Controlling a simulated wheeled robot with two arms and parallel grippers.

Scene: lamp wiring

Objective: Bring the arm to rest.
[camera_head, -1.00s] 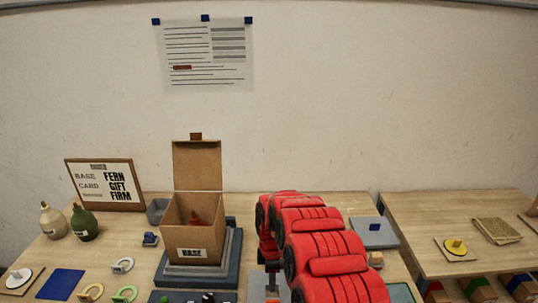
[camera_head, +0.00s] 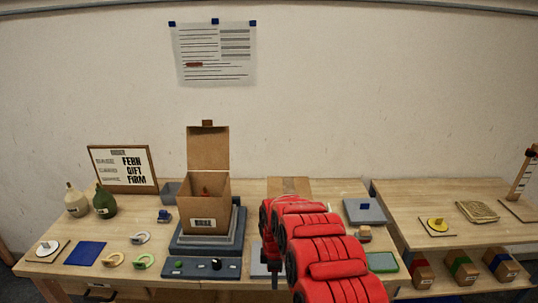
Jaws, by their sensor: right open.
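My right arm (camera_head: 330,262) is red and reaches in from the bottom right over the front of the table. My right gripper (camera_head: 273,272) points down at its far end, near the table's front edge. It is small and partly hidden by the arm, with nothing seen held in it. It is open. My left gripper is not in view.
An open cardboard box (camera_head: 204,212) stands on a dark stepped base (camera_head: 236,232), left of my right arm. A second table (camera_head: 405,225) stands at right.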

